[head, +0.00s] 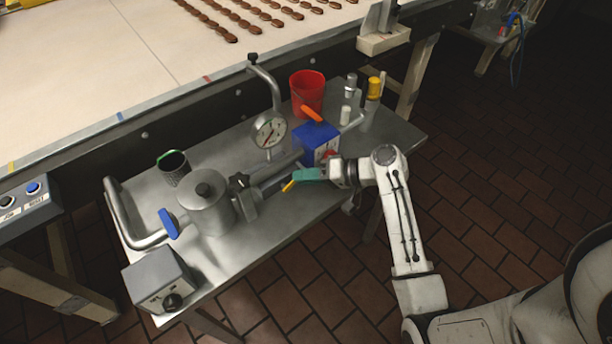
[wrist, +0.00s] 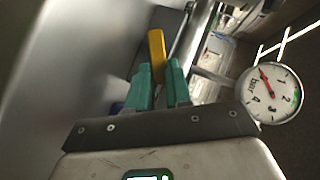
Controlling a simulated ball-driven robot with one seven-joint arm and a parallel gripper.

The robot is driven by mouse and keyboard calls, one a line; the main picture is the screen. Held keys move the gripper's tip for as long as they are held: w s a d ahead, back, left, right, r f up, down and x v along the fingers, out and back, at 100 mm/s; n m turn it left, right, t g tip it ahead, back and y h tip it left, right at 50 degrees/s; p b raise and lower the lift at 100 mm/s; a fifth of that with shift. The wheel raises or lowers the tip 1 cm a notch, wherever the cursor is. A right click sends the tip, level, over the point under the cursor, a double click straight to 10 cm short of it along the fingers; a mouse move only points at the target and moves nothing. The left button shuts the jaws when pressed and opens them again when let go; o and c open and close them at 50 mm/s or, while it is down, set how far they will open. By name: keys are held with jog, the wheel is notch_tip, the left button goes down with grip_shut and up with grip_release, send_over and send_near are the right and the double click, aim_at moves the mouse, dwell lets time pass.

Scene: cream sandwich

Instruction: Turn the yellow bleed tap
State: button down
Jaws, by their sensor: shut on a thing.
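The yellow bleed tap (head: 288,186) shows as a small yellow lever at the front of the steel pipework on the metal table. In the wrist view the yellow tap lever (wrist: 157,56) stands between the tips of my gripper's green fingers. My gripper (head: 306,175) reaches in from the right with its fingers at the lever, and it also shows in the wrist view (wrist: 160,82). It is shut on the lever. The lower part of the lever is hidden by the fingers, and its joint with the pipe cannot be made out.
A pressure gauge (head: 269,129) stands behind the tap. A red bucket (head: 307,88) stands farther back.

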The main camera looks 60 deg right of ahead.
jog(key=shift+s+d+f+m+t+y+b, duration=0.15)
jog(key=shift+f+m+t+y+b, duration=0.15)
jog(key=shift+f+m+y+b, duration=0.15)
jog(key=c, duration=1)
grip_release()
jog(key=shift+c, duration=0.2)
jog(key=shift+r, duration=0.1)
jog(key=v, duration=1)
jog(key=shift+s+d+b, duration=0.15)
jog(key=shift+s+b, duration=0.15)
jog(key=shift+b, duration=0.1)
jog(key=shift+c, duration=0.3)
